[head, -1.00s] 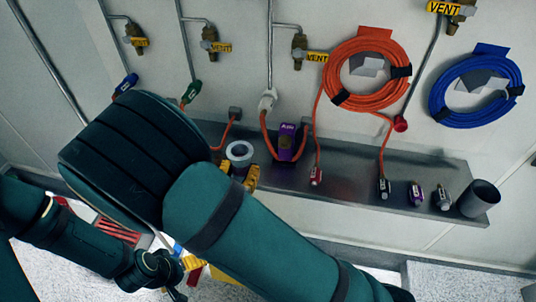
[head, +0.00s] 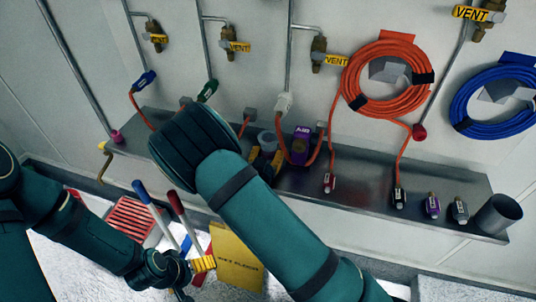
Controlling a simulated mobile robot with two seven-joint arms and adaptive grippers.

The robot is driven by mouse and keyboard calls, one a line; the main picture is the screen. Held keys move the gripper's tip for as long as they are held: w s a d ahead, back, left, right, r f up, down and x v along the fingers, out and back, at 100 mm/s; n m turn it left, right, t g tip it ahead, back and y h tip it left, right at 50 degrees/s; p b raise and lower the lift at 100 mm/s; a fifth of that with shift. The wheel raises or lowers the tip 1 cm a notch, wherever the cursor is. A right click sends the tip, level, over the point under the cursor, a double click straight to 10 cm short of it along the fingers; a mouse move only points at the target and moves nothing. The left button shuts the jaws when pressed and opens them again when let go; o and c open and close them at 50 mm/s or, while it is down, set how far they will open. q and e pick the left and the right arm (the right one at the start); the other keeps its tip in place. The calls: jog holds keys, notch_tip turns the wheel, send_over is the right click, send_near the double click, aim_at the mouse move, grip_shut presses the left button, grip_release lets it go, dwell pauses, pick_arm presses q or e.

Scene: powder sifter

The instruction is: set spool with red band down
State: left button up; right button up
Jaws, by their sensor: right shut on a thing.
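A small grey spool (head: 267,139) is at the middle of the shelf, left of the purple tagged fitting. My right gripper (head: 265,162) has its yellow fingers at the spool's near side and is shut on it. No red band shows on the part I see, and my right wrist and arm cover much of the area. I cannot tell whether the spool touches the shelf (head: 350,185). My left gripper (head: 190,268) is low on the left, over the floor area, away from the spool; its jaws are unclear.
The purple fitting (head: 300,146) and its orange hose stand close to the spool's right. Small connectors and a dark grey cup (head: 497,216) stand on the right of the shelf. Orange (head: 388,80) and blue coils hang above. A yellow binder (head: 236,262) and red-and-blue handles are below.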

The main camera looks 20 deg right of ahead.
jog(key=shift+f, duration=0.1)
jog(key=o, duration=0.9)
jog(key=shift+f, duration=0.1)
jog(key=shift+c, duration=0.2)
jog(key=o, duration=0.4)
